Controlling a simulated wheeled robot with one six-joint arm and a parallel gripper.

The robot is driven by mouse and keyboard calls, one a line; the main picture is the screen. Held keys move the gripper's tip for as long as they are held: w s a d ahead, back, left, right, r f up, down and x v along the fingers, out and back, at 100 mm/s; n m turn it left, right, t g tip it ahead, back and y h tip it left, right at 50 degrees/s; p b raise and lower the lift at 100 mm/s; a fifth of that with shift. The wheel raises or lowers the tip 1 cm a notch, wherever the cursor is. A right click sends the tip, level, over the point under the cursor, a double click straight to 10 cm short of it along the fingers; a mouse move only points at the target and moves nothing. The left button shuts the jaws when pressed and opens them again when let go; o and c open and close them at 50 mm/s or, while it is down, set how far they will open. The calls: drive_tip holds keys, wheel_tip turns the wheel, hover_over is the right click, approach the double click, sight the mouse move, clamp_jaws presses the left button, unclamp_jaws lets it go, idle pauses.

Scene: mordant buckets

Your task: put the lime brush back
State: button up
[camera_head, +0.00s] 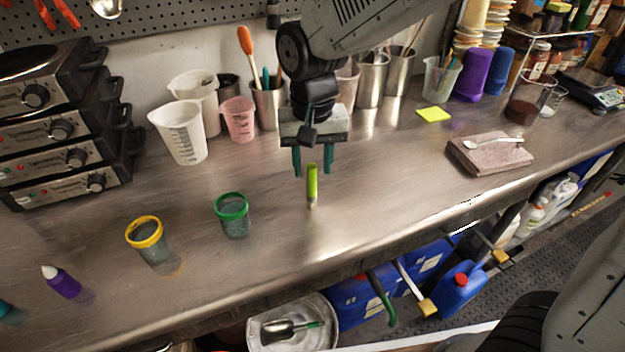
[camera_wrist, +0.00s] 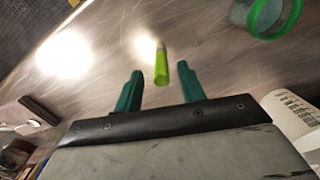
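The lime brush (camera_head: 312,186) is on the steel bench, with its green end towards my gripper and its pale tip towards the bench front. I cannot tell whether it stands or lies. It also shows in the wrist view (camera_wrist: 161,68), just beyond the gap between my fingertips. My gripper (camera_head: 312,170) is open and empty, its two teal fingers pointing down behind and above the brush. A green-rimmed cup (camera_head: 232,214) stands left of the brush, and a yellow-rimmed cup (camera_head: 149,240) stands further left. The green-rimmed cup shows at the wrist view's upper right (camera_wrist: 262,16).
Steel cups with tools (camera_head: 269,106), a pink beaker (camera_head: 239,120) and a white jug (camera_head: 182,133) line the back. A grey-brown block (camera_head: 490,155) with a spoon lies right. A purple bottle (camera_head: 62,283) is at front left.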

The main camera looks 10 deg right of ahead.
wheel_tip(320, 180, up, 5)
drive_tip(key=shift+d+r, duration=0.1)
drive_tip(key=shift+r, duration=0.1)
drive_tip(key=s+d+r+t, duration=0.1)
drive_tip(key=s+d+r, duration=0.2)
drive_tip(key=s+d, duration=1.6)
drive_tip(key=shift+d, duration=0.8)
